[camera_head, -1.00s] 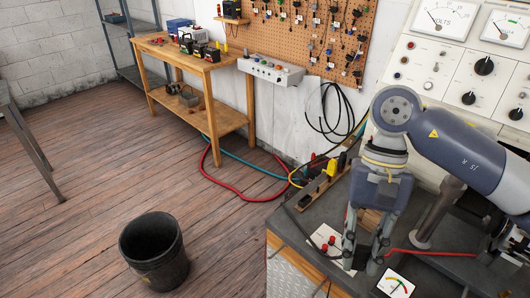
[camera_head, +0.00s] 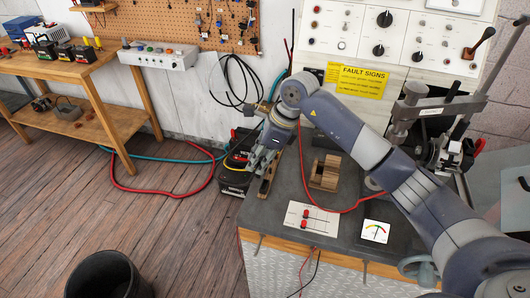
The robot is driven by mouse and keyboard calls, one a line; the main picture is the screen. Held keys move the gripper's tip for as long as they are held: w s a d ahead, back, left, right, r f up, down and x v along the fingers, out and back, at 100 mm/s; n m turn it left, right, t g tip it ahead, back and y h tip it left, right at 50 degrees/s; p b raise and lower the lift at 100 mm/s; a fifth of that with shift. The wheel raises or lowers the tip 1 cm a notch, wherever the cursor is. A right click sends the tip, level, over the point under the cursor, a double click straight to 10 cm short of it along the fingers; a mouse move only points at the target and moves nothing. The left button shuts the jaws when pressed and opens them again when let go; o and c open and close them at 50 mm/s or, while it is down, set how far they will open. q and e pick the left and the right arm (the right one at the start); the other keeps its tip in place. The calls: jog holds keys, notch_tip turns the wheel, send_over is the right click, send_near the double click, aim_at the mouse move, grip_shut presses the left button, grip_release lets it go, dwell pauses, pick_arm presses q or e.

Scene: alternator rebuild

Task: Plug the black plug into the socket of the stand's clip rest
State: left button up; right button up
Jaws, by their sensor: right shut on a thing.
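My right gripper (camera_head: 262,164) is at the back left corner of the bench, low over the wooden clip rest (camera_head: 267,186). Its fingers are shut on a small dark thing, which I take for the black plug; the fingers and the dark shapes behind mostly hide it. The socket of the clip rest cannot be made out. I cannot tell whether the plug touches the rest or sits in it. My left gripper is not in view.
A black battery-like box (camera_head: 235,178) stands just left of the rest.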

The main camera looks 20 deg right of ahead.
jog(key=d+m, duration=0.1)
jog(key=m+b, duration=0.1)
jog(key=b, duration=0.2)
send_over(264, 188)
jog(key=shift+t, duration=0.3)
notch_tip(264, 188, down, 6)
jog(key=shift+w+d+r, duration=0.1)
jog(key=shift+r, duration=0.15)
jog(key=shift+f, duration=0.45)
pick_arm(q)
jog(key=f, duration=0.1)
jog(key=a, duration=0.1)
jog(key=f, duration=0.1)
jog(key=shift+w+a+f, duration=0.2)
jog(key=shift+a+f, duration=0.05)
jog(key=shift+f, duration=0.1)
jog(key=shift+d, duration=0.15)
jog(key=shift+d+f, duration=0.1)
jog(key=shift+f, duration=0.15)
pick_arm(e)
jog(key=shift+f, duration=0.15)
pick_arm(q)
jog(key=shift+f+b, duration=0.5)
jog(key=shift+b, duration=0.15)
pick_arm(e)
jog(key=shift+f, duration=0.4)
